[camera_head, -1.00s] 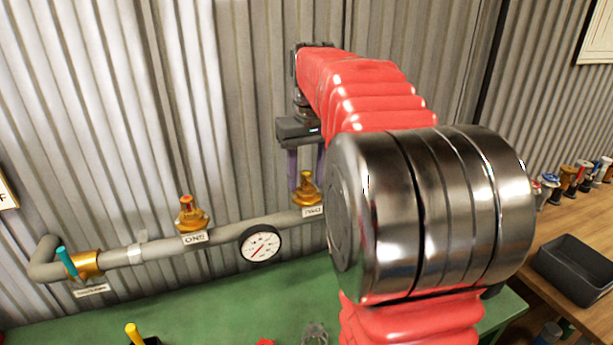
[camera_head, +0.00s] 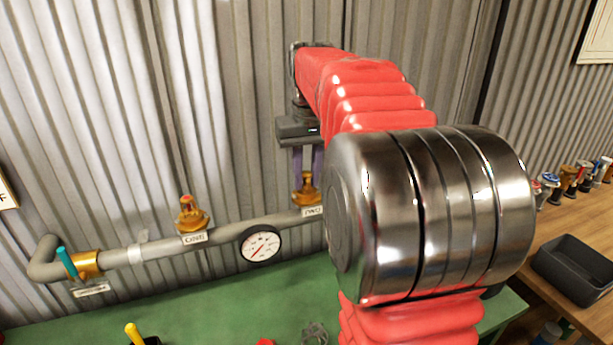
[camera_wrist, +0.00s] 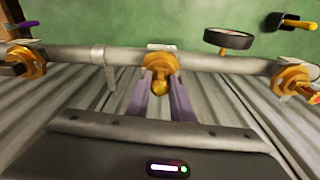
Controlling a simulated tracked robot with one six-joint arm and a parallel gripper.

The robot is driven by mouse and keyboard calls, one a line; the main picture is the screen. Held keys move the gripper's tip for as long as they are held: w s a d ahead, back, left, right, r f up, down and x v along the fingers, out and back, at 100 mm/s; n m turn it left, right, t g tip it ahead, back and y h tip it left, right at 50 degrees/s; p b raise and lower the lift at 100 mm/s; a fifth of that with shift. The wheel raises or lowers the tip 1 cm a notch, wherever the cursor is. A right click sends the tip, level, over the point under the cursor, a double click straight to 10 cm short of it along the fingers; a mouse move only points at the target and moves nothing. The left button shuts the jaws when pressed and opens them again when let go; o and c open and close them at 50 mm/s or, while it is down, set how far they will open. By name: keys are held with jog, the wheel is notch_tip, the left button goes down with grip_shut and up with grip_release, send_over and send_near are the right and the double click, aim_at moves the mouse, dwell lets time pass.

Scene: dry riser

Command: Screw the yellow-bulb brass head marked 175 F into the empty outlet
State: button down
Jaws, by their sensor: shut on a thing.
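My gripper (camera_wrist: 160,98), with two purple fingers, is shut on a brass head (camera_wrist: 160,80) with a yellow-amber bulb. The head is upright at the pipe outlet tagged TWO and appears seated on it; how deep its thread sits cannot be seen. The head also shows below my fingers in the head view (camera_head: 306,190). The 175 F marking is not readable. Outlet ONE bears a brass head with a red bulb (camera_head: 187,210). Another brass fitting (camera_wrist: 25,62) on the pipe shows at the left of the wrist view; my arm hides that stretch in the head view.
The grey pipe (camera_head: 222,229) runs along the corrugated wall, with a gauge (camera_head: 261,246) and a teal-handled valve (camera_head: 80,265). A green bench lies below. At right, a wooden table holds a black tray (camera_head: 578,268) and several heads. A yellow-handled tool (camera_head: 134,334) is at front left.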

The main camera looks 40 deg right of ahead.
jog(key=m, duration=0.4)
jog(key=shift+h, duration=0.3)
jog(key=shift+m, duration=0.4)
jog(key=m, duration=0.3)
jog(key=shift+g, duration=0.4)
jog(key=shift+m, duration=1.4)
